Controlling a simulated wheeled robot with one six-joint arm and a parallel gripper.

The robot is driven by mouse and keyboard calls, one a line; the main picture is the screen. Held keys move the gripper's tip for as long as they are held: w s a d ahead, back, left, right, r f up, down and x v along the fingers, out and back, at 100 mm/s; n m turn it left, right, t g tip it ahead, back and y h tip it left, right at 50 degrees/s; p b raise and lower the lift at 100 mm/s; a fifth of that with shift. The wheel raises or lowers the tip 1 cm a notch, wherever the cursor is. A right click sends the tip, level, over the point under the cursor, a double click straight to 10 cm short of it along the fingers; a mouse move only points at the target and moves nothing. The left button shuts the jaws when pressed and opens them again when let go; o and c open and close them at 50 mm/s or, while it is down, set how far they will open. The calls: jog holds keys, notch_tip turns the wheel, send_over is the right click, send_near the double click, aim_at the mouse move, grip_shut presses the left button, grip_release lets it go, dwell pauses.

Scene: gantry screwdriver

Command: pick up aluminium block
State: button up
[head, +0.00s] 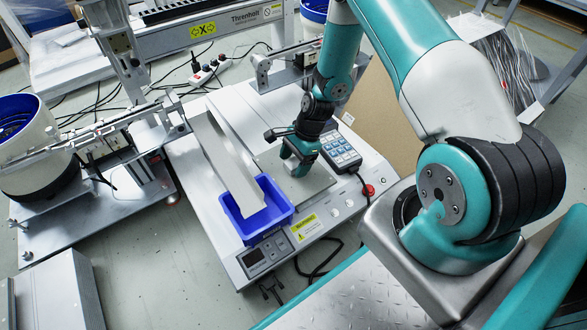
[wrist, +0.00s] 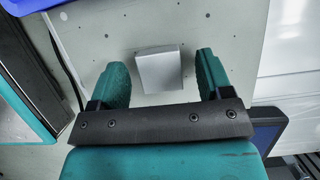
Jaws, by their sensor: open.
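The aluminium block (wrist: 159,71) is a small silver-grey block with a flat pale face, seen in the wrist view on a light spotted surface. It lies between the two fingers of my gripper (wrist: 160,78), with a gap on each side. The gripper is open and its teal fingers do not touch the block in this view. In the head view my gripper (head: 299,168) points down, low over the machine's plate (head: 312,184). The block cannot be made out there, as the gripper and wrist cover that spot.
A blue bin (head: 254,232) stands left of the gripper at the foot of a sloping metal chute (head: 222,160). A keypad (head: 340,151) sits close on the right, with a red button (head: 368,190) nearby. A bowl feeder (head: 30,145) stands at the far left.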

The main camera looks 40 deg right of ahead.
jog(key=shift+c, duration=0.2)
jog(key=c, duration=1)
jog(key=shift+r, duration=0.1)
